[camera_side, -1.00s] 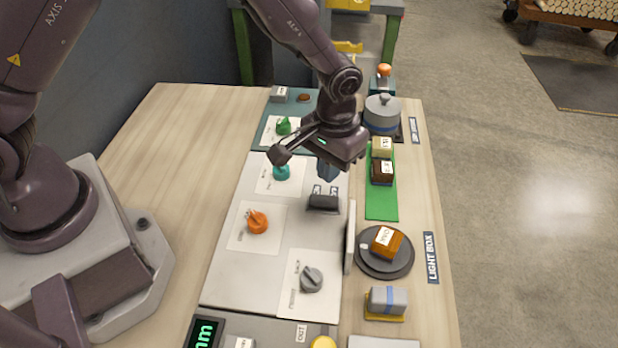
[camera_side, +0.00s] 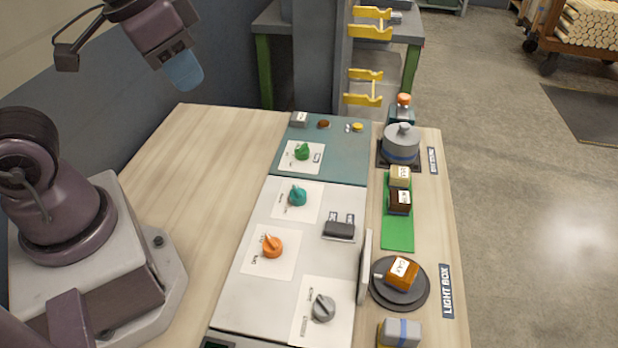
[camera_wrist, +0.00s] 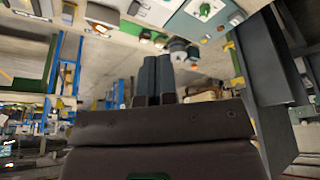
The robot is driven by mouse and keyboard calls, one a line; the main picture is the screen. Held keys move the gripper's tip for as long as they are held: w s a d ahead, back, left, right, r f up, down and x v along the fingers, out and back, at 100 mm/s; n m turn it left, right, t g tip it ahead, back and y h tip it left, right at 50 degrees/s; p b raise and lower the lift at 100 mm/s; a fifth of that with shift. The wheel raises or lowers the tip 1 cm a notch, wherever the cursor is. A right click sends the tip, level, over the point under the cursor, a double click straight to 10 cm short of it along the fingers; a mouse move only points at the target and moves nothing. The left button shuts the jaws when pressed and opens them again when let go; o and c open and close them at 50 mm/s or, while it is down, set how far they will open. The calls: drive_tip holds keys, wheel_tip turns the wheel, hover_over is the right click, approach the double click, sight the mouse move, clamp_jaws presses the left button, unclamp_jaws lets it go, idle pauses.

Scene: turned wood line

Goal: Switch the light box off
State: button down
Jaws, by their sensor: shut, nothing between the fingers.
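A "LIGHT BOX" label (camera_side: 446,290) lies at the right edge of the bench, beside a round dark plate (camera_side: 417,299) bearing an orange-brown block (camera_side: 402,273). Left of it is a white panel (camera_side: 262,301) with an upright pale plate (camera_side: 364,267) at its right edge. The panel carries a dark rocker-like switch (camera_side: 339,231) with two small labels behind it, and teal (camera_side: 297,196), orange (camera_side: 272,246) and grey (camera_side: 323,308) knobs. Their small lettering is unreadable. My gripper (camera_side: 186,76) is shut and empty, high at upper left, well away from the panel.
A teal panel (camera_side: 340,160) with a green knob (camera_side: 302,152) lies at the far end. A grey lidded pot (camera_side: 401,144) and a green strip (camera_side: 398,235) with blocks stand to the right. Bare wood (camera_side: 200,190) lies left of the panels.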

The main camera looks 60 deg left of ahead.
drive_tip(key=shift+s+a+r+n+t, duration=0.1)
drive_tip(key=shift+s+a+r+t, duration=0.15)
drive_tip(key=shift+r, duration=0.15)
drive_tip(key=shift+s+a+r+n+t, duration=0.1)
drive_tip(key=shift+r+t, duration=0.2)
drive_tip(key=shift+r, duration=0.15)
drive_tip(key=shift+s+a+r+n+t, duration=0.1)
drive_tip(key=shift+s+a+r+t, duration=0.15)
drive_tip(key=shift+r, duration=0.15)
drive_tip(key=shift+d, duration=0.1)
drive_tip(key=w+d+f+n+g, duration=0.3)
drive_tip(key=w+d+f+n, duration=0.1)
drive_tip(key=w+f, duration=0.5)
drive_tip(key=w+d+f+n+g, duration=0.2)
drive_tip(key=w+d+f+n, duration=0.3)
drive_tip(key=w+f, duration=0.4)
drive_tip(key=shift+d+g, duration=0.4)
drive_tip(key=shift+d, duration=0.1)
drive_tip(key=shift+f, duration=0.1)
